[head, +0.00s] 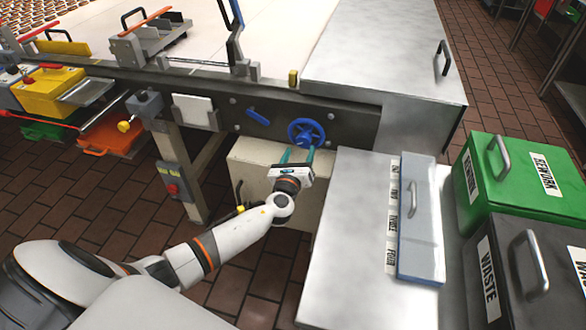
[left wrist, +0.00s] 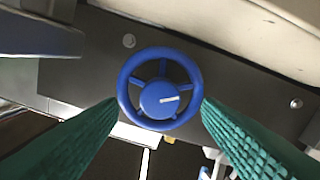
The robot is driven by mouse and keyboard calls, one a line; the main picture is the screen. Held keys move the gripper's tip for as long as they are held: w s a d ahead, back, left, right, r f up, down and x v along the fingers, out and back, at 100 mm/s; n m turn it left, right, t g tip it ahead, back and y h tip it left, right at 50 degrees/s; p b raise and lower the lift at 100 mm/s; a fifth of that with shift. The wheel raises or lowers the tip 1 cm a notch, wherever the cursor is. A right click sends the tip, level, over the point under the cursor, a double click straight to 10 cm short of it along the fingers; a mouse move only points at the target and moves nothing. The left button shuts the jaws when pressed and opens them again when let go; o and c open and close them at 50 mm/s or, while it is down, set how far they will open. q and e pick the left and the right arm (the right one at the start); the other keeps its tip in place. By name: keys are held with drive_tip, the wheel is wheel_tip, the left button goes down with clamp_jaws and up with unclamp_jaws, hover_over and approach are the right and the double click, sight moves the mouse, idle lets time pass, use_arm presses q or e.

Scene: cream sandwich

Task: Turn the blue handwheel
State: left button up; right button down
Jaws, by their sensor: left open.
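The blue handwheel (head: 306,132) is mounted on the dark side panel of the machine, at the middle of the head view. In the left wrist view the handwheel (left wrist: 160,90) shows a round rim, spokes and a hub with a white mark. My left gripper (head: 297,156) is open just below and in front of the wheel in the head view. Its green fingers (left wrist: 158,112) lie on either side of the wheel in the left wrist view. Whether they touch the rim I cannot tell. My right gripper is not in view.
A steel table (head: 345,225) with a blue-grey lidded box (head: 420,240) stands right of my left arm. A green bin (head: 515,185) and a grey waste bin (head: 515,270) are farther right. A blue lever (head: 258,116) sits left of the wheel. A cream cabinet (head: 255,172) is below.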

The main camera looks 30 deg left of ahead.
use_arm(q)
drive_tip(key=v, duration=0.8)
drive_tip(key=shift+s, duration=0.25)
